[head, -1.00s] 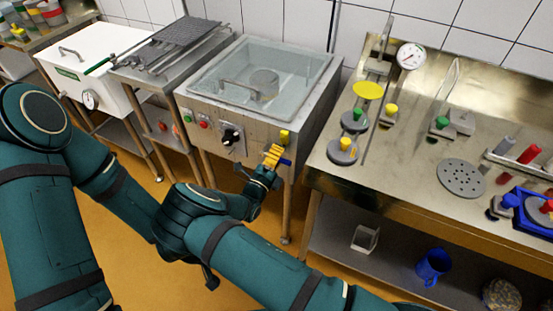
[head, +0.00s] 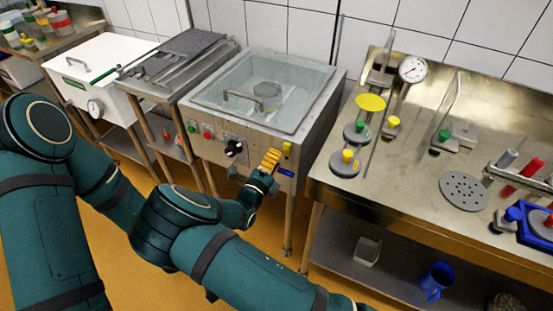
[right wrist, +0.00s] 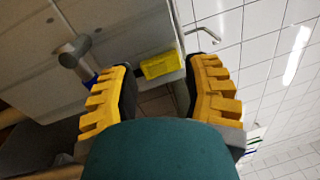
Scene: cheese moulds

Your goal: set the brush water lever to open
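A small blue lever (head: 287,173) sits at the right end of the front of a steel machine with a clear lid, below a yellow block (head: 288,148). My right gripper (head: 270,161) is just left of the lever in the head view. In the right wrist view, the gripper (right wrist: 165,95) has its yellow fingers spread, with nothing held between them. The yellow block (right wrist: 160,66) shows beyond the gap. A grey fitting (right wrist: 75,52) is left of the fingers, with a blue part partly hidden behind the left finger. I cannot tell whether a finger touches it. My left gripper is not in view.
The machine (head: 215,125) has a black knob (head: 234,147) and small buttons on its front. Orange floor is clear below the machine.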

